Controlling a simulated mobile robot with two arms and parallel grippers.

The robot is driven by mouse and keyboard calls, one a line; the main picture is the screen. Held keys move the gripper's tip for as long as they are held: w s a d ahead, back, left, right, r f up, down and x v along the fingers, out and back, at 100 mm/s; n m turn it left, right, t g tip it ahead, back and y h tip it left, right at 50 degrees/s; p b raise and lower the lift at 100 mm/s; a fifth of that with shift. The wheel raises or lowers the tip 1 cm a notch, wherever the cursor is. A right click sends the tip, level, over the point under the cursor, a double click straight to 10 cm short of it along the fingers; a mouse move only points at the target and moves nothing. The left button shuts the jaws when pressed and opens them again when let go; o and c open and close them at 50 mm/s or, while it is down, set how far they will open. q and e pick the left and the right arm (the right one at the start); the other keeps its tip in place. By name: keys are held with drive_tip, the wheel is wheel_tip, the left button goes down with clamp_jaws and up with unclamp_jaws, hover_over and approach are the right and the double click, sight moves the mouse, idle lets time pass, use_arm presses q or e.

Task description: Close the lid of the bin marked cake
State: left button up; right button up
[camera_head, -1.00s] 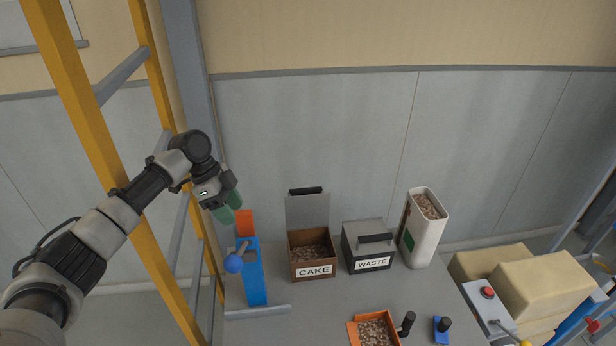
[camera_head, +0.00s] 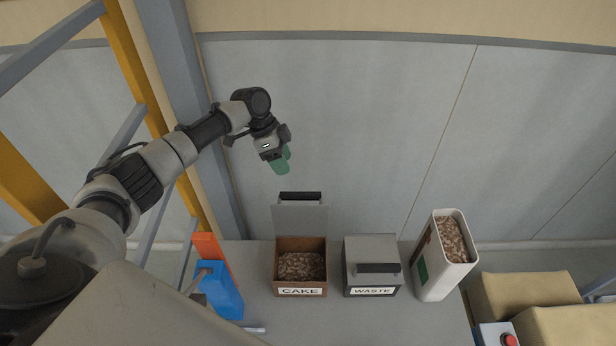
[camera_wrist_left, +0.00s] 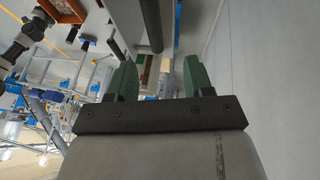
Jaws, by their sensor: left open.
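The brown bin marked CAKE (camera_head: 300,284) stands on the grey bench, with brown pellets inside. Its grey lid (camera_head: 300,221) stands open and upright at the bin's back, with a black handle (camera_head: 300,196) on its top edge. My left gripper (camera_head: 281,164), with green fingers, hangs above and slightly left of the lid, apart from it. In the left wrist view the fingers (camera_wrist_left: 160,80) are spread with nothing gripped. There a dark bar (camera_wrist_left: 150,24), seemingly the handle, and a brown bin (camera_wrist_left: 64,9) show ahead. My right gripper is not in view.
The WASTE bin (camera_head: 372,272), lid shut, stands right of the cake bin. A tall white container (camera_head: 444,262) of pellets stands farther right. A blue and orange fixture (camera_head: 220,285) is at left. A wall (camera_head: 380,130) rises behind the bench.

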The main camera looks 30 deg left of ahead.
sight(298, 193)
use_arm(q)
drive_tip(key=f+b, duration=0.1)
drive_tip(key=s+d+f+b, duration=0.1)
drive_tip(key=d+f, duration=0.1)
drive_tip(key=shift+s+f+b, duration=0.15)
drive_tip(key=shift+s+b, duration=0.2)
drive_tip(key=shift+b, duration=0.05)
drive_tip(key=b+x, duration=0.1)
drive_tip(key=x, duration=0.2)
drive_tip(key=w+b+x, duration=0.1)
drive_tip(key=b+x, duration=0.1)
drive_tip(key=shift+f, duration=0.45)
drive_tip(key=shift+s+d+f+b, duration=0.15)
drive_tip(key=shift+d+f+b, duration=0.15)
drive_tip(key=shift+b, duration=0.1)
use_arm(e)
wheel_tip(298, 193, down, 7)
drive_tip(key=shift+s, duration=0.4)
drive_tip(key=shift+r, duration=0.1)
use_arm(q)
drive_tip(key=shift+c, duration=0.7)
clamp_jaws()
